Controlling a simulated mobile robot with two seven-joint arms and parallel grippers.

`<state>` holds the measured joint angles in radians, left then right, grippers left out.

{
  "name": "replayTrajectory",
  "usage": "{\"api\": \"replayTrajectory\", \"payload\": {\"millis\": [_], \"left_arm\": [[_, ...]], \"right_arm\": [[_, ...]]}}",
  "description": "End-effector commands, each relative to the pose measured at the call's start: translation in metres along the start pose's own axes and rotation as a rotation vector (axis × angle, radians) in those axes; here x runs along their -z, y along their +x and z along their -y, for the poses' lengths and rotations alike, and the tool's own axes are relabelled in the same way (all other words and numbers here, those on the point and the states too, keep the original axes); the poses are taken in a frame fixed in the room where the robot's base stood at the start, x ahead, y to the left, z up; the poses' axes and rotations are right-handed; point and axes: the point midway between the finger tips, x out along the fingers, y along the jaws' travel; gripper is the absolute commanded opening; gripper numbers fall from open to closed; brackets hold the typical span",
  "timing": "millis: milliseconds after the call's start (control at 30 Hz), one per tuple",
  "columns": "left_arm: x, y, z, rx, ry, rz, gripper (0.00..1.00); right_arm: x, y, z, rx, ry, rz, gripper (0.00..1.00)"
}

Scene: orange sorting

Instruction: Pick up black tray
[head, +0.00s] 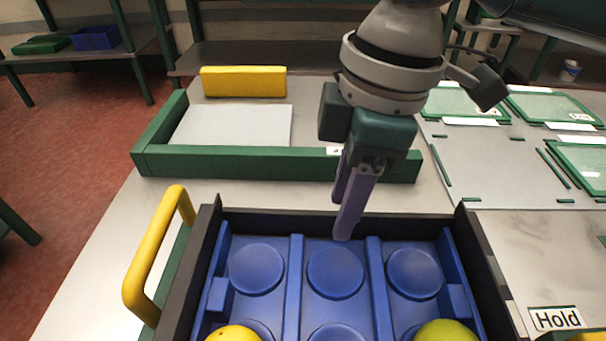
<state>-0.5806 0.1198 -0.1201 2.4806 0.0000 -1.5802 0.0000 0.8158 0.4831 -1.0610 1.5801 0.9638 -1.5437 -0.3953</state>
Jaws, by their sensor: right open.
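The black tray (206,243) stands on the table in the lower middle, cut off by the bottom edge. It has dark walls and a blue insert (297,285) with several round wells. A yellow handle (150,265) stands at its left side. Two fruits, one orange-yellow (233,334) and one green-yellow (445,332), sit in the front wells. My right gripper (349,215) points down over the tray's far wall, its fingers apart and empty. Whether the fingertips touch the tray is unclear. My left gripper is not in view.
A green frame (235,160) with a pale plate and a yellow block (243,81) lies behind the tray. Green-framed glass panels (465,105) and a "Hold" label (556,319) are at right. Shelves stand at the back left.

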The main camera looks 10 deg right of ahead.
Motion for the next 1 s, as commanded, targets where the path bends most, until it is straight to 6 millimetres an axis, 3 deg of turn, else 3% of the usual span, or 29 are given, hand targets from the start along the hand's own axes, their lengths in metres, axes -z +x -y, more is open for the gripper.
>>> {"api": "replayTrajectory", "payload": {"millis": [133, 400, 800, 1000], "left_arm": [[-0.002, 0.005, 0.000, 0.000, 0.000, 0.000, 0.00], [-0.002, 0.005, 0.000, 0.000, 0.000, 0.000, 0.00], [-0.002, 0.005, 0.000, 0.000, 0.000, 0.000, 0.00], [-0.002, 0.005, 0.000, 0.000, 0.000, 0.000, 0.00]], "right_arm": [[0.000, 0.020, 0.000, 0.000, 0.001, 0.001, 0.45], [0.000, 0.022, 0.000, -0.002, -0.001, 0.000, 0.45], [0.000, 0.022, 0.000, -0.002, 0.000, 0.000, 0.00], [0.000, 0.022, 0.000, -0.002, 0.000, 0.000, 0.00]]}}
